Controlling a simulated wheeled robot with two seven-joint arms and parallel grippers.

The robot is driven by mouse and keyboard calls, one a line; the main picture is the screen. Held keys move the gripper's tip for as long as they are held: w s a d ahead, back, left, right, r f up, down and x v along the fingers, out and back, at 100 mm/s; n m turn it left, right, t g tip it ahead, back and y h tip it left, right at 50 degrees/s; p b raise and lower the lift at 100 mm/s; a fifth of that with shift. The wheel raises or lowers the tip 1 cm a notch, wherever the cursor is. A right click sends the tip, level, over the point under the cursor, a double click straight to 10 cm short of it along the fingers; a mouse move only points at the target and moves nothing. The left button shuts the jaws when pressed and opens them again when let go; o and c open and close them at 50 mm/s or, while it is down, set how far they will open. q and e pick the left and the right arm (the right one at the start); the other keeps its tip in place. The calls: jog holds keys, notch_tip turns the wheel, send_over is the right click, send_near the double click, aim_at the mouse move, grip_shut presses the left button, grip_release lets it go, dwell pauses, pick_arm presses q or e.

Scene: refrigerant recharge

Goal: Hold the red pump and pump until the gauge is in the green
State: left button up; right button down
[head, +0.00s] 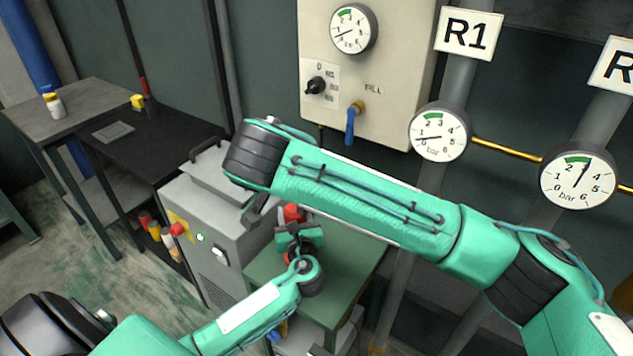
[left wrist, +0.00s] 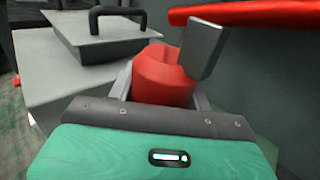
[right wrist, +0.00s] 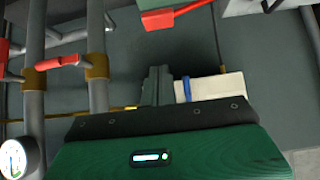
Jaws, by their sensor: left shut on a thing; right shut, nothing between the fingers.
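The red pump (head: 294,213) stands over the green table (head: 345,255), partly hidden behind my arms. My left gripper (head: 296,232) is shut on it; the left wrist view shows its red cylindrical body (left wrist: 163,77) between the fingers. Three round gauges have green arcs near 2–3. The panel gauge (head: 353,29) and the R1 gauge (head: 440,132) have needles low, left of the green. The right-hand gauge (head: 578,176) has its needle near 3, by the green's right edge. My right gripper (right wrist: 158,85) is shut and empty in the right wrist view; I cannot make out its fingertips in the head view.
A cream panel (head: 390,75) carries a black selector knob (head: 316,85) and a blue-handled valve (head: 351,122). A grey machine (head: 215,235) stands left of the pump. My right arm crosses in front of the panel's lower area. Side tables stand at far left.

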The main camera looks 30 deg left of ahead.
jog(key=x, duration=0.7)
jog(key=shift+w+f, duration=0.2)
jog(key=shift+w, duration=0.05)
notch_tip(320, 180, down, 2)
jog(key=shift+f, duration=0.25)
jog(key=shift+s+f, duration=0.1)
jog(key=shift+f, duration=0.65)
